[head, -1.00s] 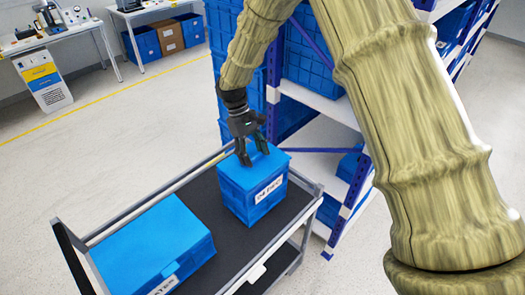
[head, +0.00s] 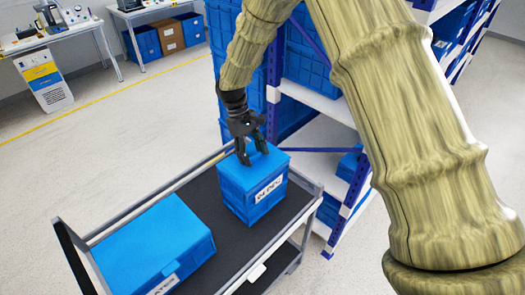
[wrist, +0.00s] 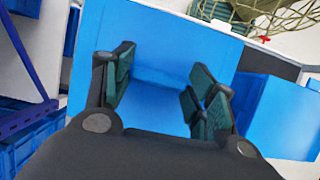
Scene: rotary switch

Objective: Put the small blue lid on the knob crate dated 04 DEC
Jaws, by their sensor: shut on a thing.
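The small blue lid (head: 270,160) lies flat over the top of the small blue crate (head: 236,197), whose white front label reads 04 DEC. I cannot tell whether it is fully seated. My gripper (head: 252,155) points down at the middle of the lid. Its dark jaws are shut on part of the lid. In the wrist view, the toothed green finger pads (wrist: 161,95) stand on either side of a blue raised part, and the lid's blue top (wrist: 160,30) fills the middle. The inside of the crate is hidden.
The crate stands on a grey cart's dark top (head: 222,235). A larger closed blue crate (head: 150,245) with a partly readable label stands on the left of the same cart. A shelf rack (head: 330,135) with blue bins stands close behind on the right. The floor at left is clear.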

